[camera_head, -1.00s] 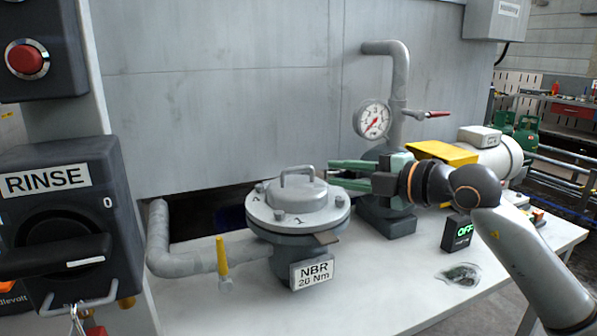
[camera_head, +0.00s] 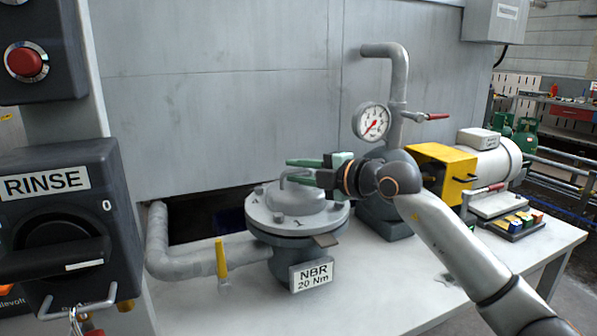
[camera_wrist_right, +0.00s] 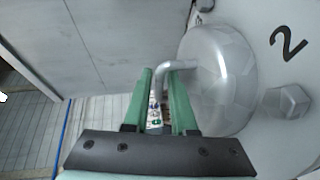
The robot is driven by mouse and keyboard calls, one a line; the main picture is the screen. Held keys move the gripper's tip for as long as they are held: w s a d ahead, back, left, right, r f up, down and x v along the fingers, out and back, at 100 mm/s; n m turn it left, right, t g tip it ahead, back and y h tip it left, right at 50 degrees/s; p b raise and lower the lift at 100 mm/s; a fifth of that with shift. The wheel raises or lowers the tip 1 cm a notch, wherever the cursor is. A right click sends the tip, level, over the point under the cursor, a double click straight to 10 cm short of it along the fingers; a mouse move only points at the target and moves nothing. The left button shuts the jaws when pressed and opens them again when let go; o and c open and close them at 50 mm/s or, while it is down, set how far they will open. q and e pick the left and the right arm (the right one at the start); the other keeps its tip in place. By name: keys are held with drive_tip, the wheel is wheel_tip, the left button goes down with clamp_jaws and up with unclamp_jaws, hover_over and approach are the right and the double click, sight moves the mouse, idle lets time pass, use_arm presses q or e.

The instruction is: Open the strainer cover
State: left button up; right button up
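The strainer cover (camera_head: 325,217) is a round grey lid with a domed middle and bolts on its rim, lying flat on the strainer body labelled NBR 20 Nm. Its bar handle (camera_head: 283,181) is partly hidden behind my gripper. My right gripper (camera_head: 300,163) has green fingers and reaches in from the right at the handle. In the right wrist view the fingers (camera_wrist_right: 160,85) are apart, with the bent handle (camera_wrist_right: 160,82) between them and gaps showing. The cover (camera_wrist_right: 270,70) there shows a hex bolt and a black 2. My left gripper is not in view.
A pump with a pressure gauge (camera_head: 371,121) and tall pipe stands right of the strainer. A yellow valve lever (camera_head: 221,257) is on the left pipe. The RINSE switch box (camera_head: 70,220) is at the left. The white table front (camera_head: 390,290) is clear.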

clamp_jaws()
idle(1.3)
